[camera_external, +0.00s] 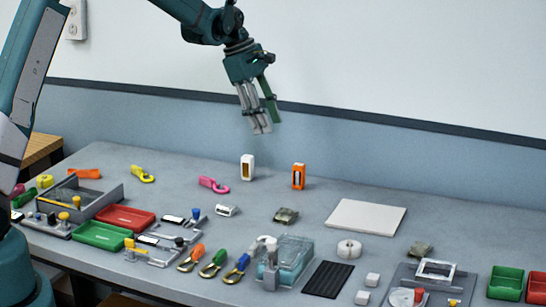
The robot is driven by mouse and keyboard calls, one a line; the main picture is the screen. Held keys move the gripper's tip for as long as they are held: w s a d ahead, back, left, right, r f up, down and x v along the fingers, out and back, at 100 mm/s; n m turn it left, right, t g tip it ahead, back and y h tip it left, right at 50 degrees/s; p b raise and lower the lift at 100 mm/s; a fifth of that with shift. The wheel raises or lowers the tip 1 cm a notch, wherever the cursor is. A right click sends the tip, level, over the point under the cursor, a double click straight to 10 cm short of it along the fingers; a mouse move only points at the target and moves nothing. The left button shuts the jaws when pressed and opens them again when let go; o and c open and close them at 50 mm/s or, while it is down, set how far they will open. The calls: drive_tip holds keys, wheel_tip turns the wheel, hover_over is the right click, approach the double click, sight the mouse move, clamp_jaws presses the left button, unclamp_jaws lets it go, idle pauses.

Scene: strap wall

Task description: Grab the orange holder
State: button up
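The orange holder (298,177) stands upright on the grey table, right of the middle and toward the back. It is a small orange block with a dark slot in its front face. My gripper (267,128) hangs in the air above the back of the table, up and to the left of the orange holder. Its fingers point down with a gap between them, and nothing shows between them. The gripper does not touch the holder.
A white holder (248,167) stands just left of the orange one. A pink hook (213,185) lies further left. A white board (366,217) lies to the right. A clear box (286,262) and several tools crowd the front. The wall is behind.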

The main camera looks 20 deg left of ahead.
drive_tip(key=n+g, duration=0.1)
drive_tip(key=n, duration=0.1)
hover_over(297, 164)
drive_tip(key=a, duration=0.3)
drive_tip(key=f, duration=0.9)
drive_tip(key=shift+d, duration=0.25)
drive_tip(key=shift+f, duration=0.1)
drive_tip(key=shift+x, duration=1.2)
drive_tip(key=shift+d, duration=0.2)
drive_tip(key=shift+x, duration=2.5)
drive_tip(key=shift+d, duration=0.15)
drive_tip(key=c, duration=1)
